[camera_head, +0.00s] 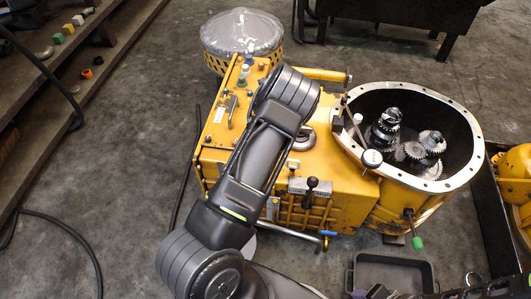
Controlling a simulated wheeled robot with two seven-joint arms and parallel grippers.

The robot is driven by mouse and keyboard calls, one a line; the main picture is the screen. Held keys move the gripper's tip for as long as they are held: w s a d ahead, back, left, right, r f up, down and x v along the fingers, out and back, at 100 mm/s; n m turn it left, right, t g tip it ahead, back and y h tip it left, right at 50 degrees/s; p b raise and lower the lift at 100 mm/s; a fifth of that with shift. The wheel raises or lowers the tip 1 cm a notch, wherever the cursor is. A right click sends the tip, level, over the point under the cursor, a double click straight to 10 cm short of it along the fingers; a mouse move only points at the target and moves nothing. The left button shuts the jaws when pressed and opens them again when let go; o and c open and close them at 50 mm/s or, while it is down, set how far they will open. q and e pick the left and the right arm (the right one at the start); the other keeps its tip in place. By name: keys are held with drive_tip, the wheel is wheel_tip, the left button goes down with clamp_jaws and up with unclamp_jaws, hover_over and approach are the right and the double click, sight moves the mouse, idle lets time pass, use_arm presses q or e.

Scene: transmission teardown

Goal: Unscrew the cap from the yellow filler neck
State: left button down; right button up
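The yellow transmission housing (335,185) stands on the floor in the middle of the head view. I cannot pick out the yellow filler neck or its cap for certain. A round grey fitting (303,139) on the housing top is partly covered by my arm. A small pale disc (372,158) shows at the near left rim of the round opening. My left arm rises from the bottom edge and reaches over the housing's left part. Its wrist hides what lies below, and no fingers show. No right gripper can be made out.
The round opening (478,147) holds several gears (412,150). A black tray (393,259) lies in front. A clear-covered drum (242,35) stands behind. Levers (311,187) stick out of the housing front. Steps (75,75) with small parts stand left. Floor at left is mostly clear, with cables.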

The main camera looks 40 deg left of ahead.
use_arm(q)
drive_tip(key=c, duration=0.6)
unclamp_jaws()
drive_tip(key=shift+o, duration=0.4)
drive_tip(key=o, duration=0.3)
drive_tip(key=shift+o, duration=0.2)
drive_tip(key=shift+a, duration=0.1)
drive_tip(key=shift+s, duration=0.15)
drive_tip(key=shift+a, duration=0.15)
drive_tip(key=shift+c, duration=0.5)
